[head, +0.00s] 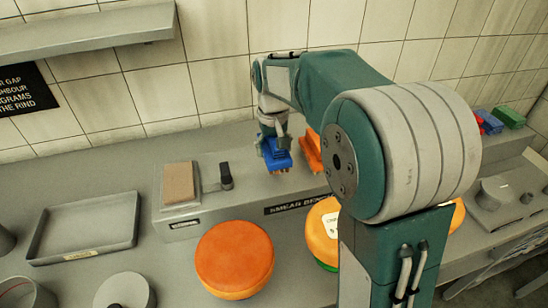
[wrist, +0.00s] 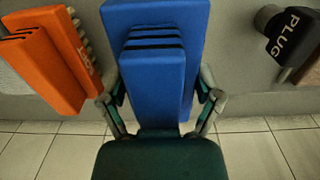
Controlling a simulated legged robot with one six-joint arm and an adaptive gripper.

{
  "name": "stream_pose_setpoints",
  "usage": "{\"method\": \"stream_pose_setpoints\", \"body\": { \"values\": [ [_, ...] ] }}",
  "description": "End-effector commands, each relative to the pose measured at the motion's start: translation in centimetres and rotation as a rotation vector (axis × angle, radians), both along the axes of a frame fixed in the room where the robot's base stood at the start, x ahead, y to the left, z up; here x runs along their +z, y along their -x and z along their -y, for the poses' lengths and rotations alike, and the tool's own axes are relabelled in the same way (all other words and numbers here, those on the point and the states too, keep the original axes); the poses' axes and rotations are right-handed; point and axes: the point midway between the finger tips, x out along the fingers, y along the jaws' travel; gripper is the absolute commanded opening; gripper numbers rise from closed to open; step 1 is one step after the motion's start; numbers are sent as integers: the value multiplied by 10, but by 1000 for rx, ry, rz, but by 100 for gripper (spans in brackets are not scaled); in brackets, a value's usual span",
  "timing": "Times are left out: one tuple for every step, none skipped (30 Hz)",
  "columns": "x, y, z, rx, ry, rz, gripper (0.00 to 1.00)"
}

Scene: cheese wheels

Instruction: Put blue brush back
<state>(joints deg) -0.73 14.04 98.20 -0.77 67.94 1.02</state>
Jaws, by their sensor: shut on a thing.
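My gripper (head: 273,139) is shut on the blue brush (head: 277,156), over the back ledge with the smear bench label. In the wrist view the blue brush (wrist: 152,18) runs up between the two fingers of my gripper (wrist: 160,88), its ridged block facing the camera. In the head view the brush hangs below the fingers with its pale bristles low. I cannot tell whether it touches the ledge. An orange brush (head: 313,154) stands just to its right, partly hidden by my arm; it also shows at the left in the wrist view (wrist: 48,55).
The ledge (head: 240,200) holds a brown block (head: 179,183) and a black plug (head: 226,176) left of the brush. Orange cheese wheels (head: 235,258) sit in front. A grey tray (head: 84,228) lies at left. Blue, red and green (head: 510,116) items stand at far right.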

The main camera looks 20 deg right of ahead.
Motion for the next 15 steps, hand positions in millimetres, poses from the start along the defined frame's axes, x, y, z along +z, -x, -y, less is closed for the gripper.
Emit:
{"method": "stream_pose_setpoints", "body": {
  "values": [
    [-2,-2,0,1,1,0,25],
    [-4,-3,0,1,1,1,25],
    [-6,-5,0,1,1,1,25],
    [-7,-6,1,1,0,1,25],
    [-10,-8,2,0,0,0,25],
    [-15,-12,4,0,-1,-1,25],
    [-20,-12,4,0,-1,-1,25],
    [-25,-11,4,0,-1,-3,25],
    [-31,-11,4,0,-1,-2,25],
    [-36,-11,4,0,-2,-2,25],
    [-39,-11,5,0,-2,-1,25],
    [-43,-11,5,0,-2,0,25],
    [-44,-11,6,0,-2,0,25],
    [-44,-11,6,0,-2,1,25],
    [-44,-11,5,0,-2,1,25]
  ]
}}
